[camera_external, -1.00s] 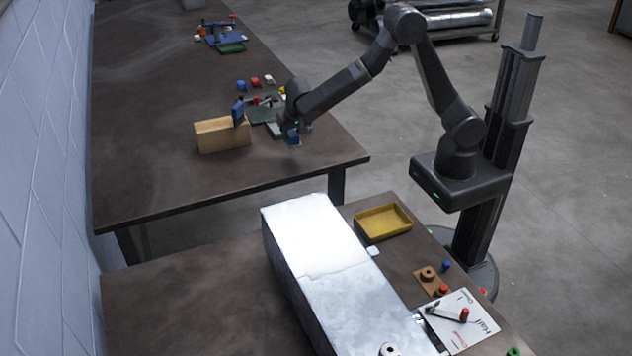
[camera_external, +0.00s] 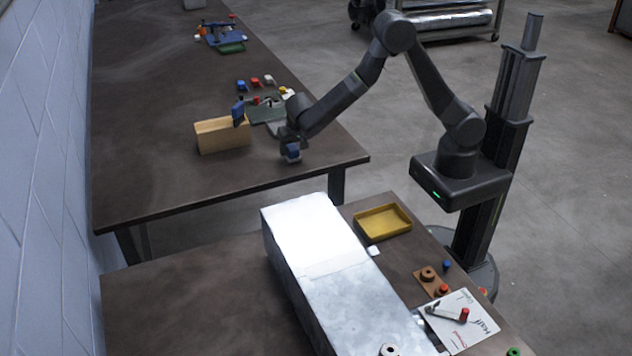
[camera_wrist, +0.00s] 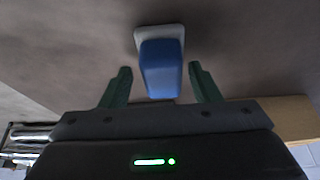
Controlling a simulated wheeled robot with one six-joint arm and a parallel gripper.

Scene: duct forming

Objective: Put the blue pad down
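The blue pad (camera_wrist: 162,70), a blue block on a pale grey-white base, is between the two green fingers of my gripper (camera_wrist: 161,84) in the wrist view. A gap shows on each side of it, so the fingers are open and apart from it. In the external view, the blue pad (camera_external: 292,153) is directly below my gripper (camera_external: 291,145), near the right edge of the far brown table (camera_external: 200,188). It appears to be at the tabletop, but contact under it is hard to see.
A wooden box (camera_external: 222,137) with a blue-handled tool stands left of my gripper. A dark green mat (camera_external: 266,112) with small parts lies behind it. The tabletop in front is clear. A metal duct (camera_external: 330,265) and yellow tray (camera_external: 383,222) are on the nearer table.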

